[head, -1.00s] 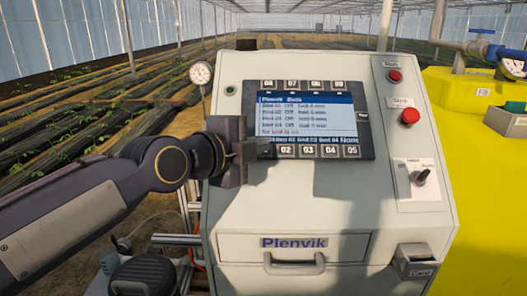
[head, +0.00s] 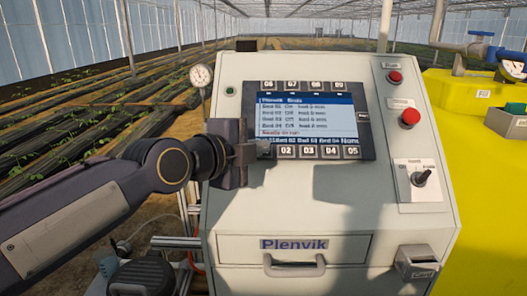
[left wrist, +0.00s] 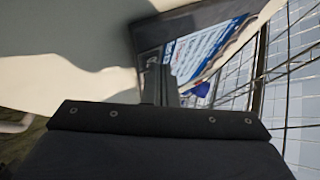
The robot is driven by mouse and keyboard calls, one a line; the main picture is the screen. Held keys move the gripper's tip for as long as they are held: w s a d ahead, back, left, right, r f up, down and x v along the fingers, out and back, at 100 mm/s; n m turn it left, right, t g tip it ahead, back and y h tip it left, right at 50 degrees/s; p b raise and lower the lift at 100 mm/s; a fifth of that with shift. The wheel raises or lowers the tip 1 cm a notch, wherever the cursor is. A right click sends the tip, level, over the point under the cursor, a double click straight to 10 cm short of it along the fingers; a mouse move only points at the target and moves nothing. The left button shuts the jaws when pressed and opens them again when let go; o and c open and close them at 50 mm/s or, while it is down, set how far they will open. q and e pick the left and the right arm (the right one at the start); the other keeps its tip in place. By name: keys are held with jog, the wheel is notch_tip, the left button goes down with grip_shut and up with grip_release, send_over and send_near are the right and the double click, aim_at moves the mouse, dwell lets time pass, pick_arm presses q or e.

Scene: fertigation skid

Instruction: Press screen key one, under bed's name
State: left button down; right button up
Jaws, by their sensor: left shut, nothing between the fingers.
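The control screen (head: 308,115) shows a list of beds in a blue-headed table, with bed names along its bottom edge. Below it is a row of keys; 02 (head: 286,153), 03, 04 and 05 show. The key at the left end, under the first bed's name, is hidden behind my left gripper (head: 264,149). That gripper is shut and empty, its tip at the screen unit's lower left corner; I cannot tell whether it touches the key. In the left wrist view the screen (left wrist: 205,45) shows tilted beyond the fingers, partly cut off.
An upper key row (head: 292,87) runs above the screen. To the right are a red button (head: 410,117), another red button above it and a black rotary switch (head: 421,179). A drawer handle (head: 295,265) is below. A gauge (head: 201,76) stands at left.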

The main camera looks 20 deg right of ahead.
dwell(0.4)
pick_arm(q)
jog(key=shift+s+a+r, duration=0.15)
jog(key=shift+s+r, duration=0.3)
jog(key=shift+r, duration=0.05)
jog(key=shift+s+a+r+p, duration=0.25)
jog(key=shift+s+r+p, duration=0.3)
jog(key=shift+s+r, duration=0.35)
jog(key=shift+s+a+r+p, duration=0.2)
jog(key=shift+s+r+p, duration=0.3)
jog(key=shift+s+r, duration=0.4)
jog(key=shift+w, duration=0.2)
